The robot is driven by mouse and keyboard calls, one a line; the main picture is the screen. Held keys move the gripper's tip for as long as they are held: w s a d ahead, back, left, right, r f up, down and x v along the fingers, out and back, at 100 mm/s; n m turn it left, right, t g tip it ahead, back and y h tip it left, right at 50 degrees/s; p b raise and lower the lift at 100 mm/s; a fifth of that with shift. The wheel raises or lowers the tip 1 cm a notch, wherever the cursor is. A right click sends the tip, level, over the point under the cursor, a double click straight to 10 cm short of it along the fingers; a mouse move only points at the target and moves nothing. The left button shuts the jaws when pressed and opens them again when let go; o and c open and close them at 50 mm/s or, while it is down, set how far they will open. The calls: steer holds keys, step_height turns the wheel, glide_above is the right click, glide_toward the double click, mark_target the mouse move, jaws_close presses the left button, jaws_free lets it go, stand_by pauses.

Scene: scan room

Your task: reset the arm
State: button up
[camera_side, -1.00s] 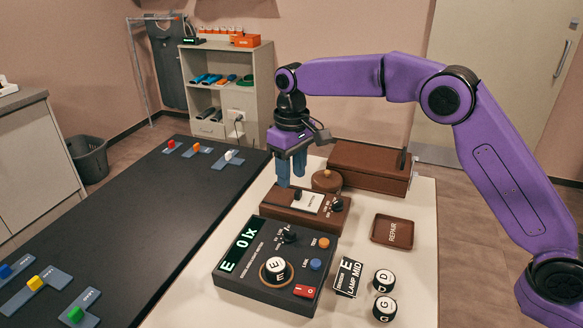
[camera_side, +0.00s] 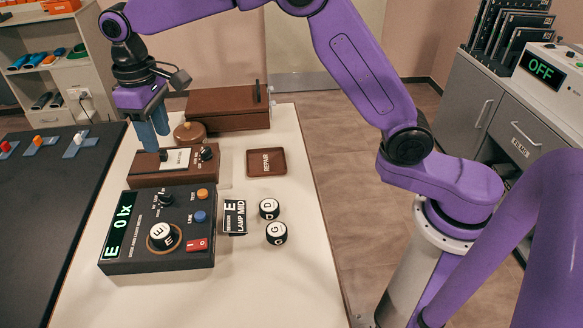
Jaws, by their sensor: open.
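My purple arm reaches over the white table (camera_side: 300,250) from the right. My gripper (camera_side: 155,141) points down with its two blue fingers apart, and I see nothing held between them. The fingertips are at the back left of the brown box (camera_side: 180,178) with a white plate and dark knobs. I cannot tell whether they hang above it or behind it.
A dark console (camera_side: 150,262) reads "E 0 lx". Two round knobs, D (camera_side: 269,209) and G (camera_side: 276,233), lie beside a label card (camera_side: 234,217). A REPAIR tray (camera_side: 266,162), brown case (camera_side: 228,108) and round wooden lid (camera_side: 189,133) are behind. A machine (camera_side: 555,72) reads OFF.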

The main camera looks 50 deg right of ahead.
steer(key=s+d+f+n, duration=0.1)
steer(key=s+d+n, duration=0.1)
steer(key=s+d, duration=0.5)
steer(key=s+d+f+n, duration=0.1)
steer(key=s+d, duration=0.6)
steer(key=s, duration=0.9)
steer(key=s+d+f+n, duration=0.1)
steer(key=s+d+n, duration=0.2)
steer(key=s+d, duration=0.4)
steer(key=s, duration=0.4)
steer(key=shift+s+d, duration=0.3)
steer(key=shift+s, duration=0.05)
